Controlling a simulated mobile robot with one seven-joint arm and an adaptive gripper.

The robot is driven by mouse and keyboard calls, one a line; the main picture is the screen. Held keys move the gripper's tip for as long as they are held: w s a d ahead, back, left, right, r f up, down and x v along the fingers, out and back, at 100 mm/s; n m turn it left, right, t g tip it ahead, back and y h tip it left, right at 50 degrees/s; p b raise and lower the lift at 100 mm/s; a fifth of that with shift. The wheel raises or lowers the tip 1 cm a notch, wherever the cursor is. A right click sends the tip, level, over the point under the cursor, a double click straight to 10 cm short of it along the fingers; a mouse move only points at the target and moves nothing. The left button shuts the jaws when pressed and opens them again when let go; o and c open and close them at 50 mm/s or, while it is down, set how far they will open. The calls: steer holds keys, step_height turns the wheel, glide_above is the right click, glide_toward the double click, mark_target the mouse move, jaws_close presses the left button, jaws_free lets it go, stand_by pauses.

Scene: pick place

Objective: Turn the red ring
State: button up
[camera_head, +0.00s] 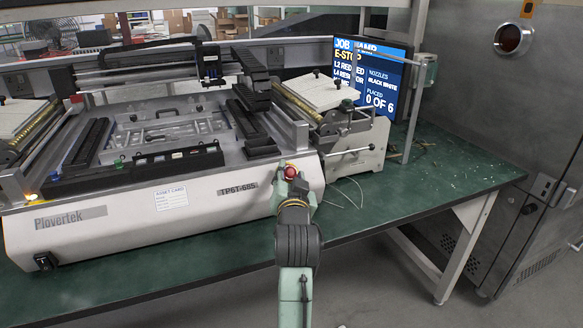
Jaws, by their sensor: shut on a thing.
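The red ring (291,170) is a small round red piece at the front right corner of the pick-and-place machine (130,215). My gripper (290,174) is at it, reaching from the front. Its fingers are shut on the red ring, one at either side, and hide part of it. How far the ring is turned cannot be told at this size.
The machine stands on a green-topped bench (440,182). A screen (375,78) behind it reads E-STOP and 0 OF 6. A feeder unit with a lever (350,151) stands just right of my gripper. The bench is mostly clear to the right, with thin scraps.

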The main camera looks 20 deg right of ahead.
steer(key=shift+m+h, duration=0.3)
steer(key=shift+m, duration=0.1)
steer(key=o, duration=1.2)
steer(key=shift+c, duration=0.2)
steer(key=v, duration=0.7)
steer(key=shift+s, duration=0.2)
steer(key=shift+a+r, duration=0.1)
